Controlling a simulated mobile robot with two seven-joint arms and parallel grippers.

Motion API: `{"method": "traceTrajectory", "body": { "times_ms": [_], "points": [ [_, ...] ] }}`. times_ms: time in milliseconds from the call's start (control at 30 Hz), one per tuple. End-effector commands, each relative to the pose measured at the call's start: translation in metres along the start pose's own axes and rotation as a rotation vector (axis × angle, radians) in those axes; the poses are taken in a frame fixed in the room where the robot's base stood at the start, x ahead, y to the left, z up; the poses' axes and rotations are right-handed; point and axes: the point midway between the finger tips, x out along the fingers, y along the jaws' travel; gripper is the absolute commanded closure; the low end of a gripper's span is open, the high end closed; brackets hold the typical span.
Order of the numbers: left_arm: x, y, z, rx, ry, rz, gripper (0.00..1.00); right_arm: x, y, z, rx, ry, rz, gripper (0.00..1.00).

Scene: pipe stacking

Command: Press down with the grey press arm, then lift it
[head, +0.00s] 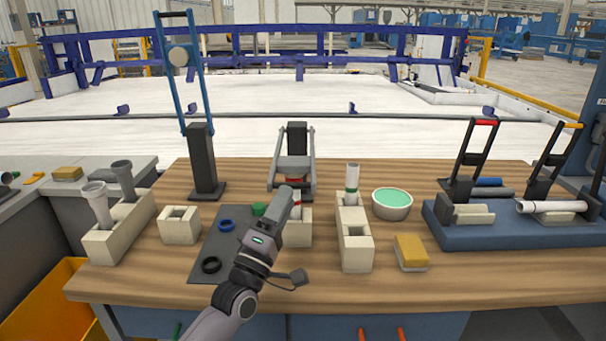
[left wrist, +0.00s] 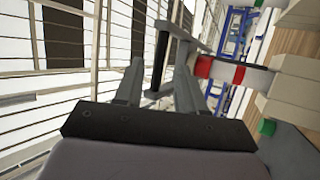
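The grey press (head: 295,163) stands at the middle back of the table, with grey side arms on a black column (head: 297,138). In the head view my left gripper (head: 287,192) is in front of it and hides part of it. In the left wrist view the two fingers (left wrist: 158,85) are apart, with a black bar (left wrist: 161,58) joined to a grey link (left wrist: 178,30) between them. They do not visibly clamp it. A white and red pipe piece (left wrist: 222,72) is beside the fingers. My right gripper is not in view.
A blue press arm (head: 191,85) stands raised at the left. A beige block with a white pipe (head: 352,178), a green-filled bowl (head: 392,203) and a yellow sponge (head: 411,251) are to the right. A blue base (head: 480,237) with two clamps is at far right.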

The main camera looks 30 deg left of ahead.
Motion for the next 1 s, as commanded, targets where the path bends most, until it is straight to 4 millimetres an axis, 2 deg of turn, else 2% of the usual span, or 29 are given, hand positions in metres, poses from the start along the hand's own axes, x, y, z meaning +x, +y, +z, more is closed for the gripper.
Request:
{"method": "traceTrajectory", "body": {
  "times_ms": [400, 600, 867, 933, 1000],
  "points": [
    [0.053, 0.001, 0.001, 0.003, -0.001, 0.0, 0.61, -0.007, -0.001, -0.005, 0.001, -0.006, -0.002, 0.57],
    [0.064, 0.0, 0.001, 0.003, -0.003, -0.003, 0.61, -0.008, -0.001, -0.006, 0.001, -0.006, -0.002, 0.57],
    [0.065, 0.0, 0.001, 0.004, -0.003, -0.003, 0.61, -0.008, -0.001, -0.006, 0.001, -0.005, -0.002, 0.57],
    [0.065, 0.0, 0.001, 0.004, -0.003, -0.003, 0.77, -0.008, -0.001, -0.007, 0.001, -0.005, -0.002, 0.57],
    [0.065, 0.0, 0.001, 0.004, -0.003, -0.003, 1.0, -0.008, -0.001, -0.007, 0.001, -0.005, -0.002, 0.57]
  ]
}}
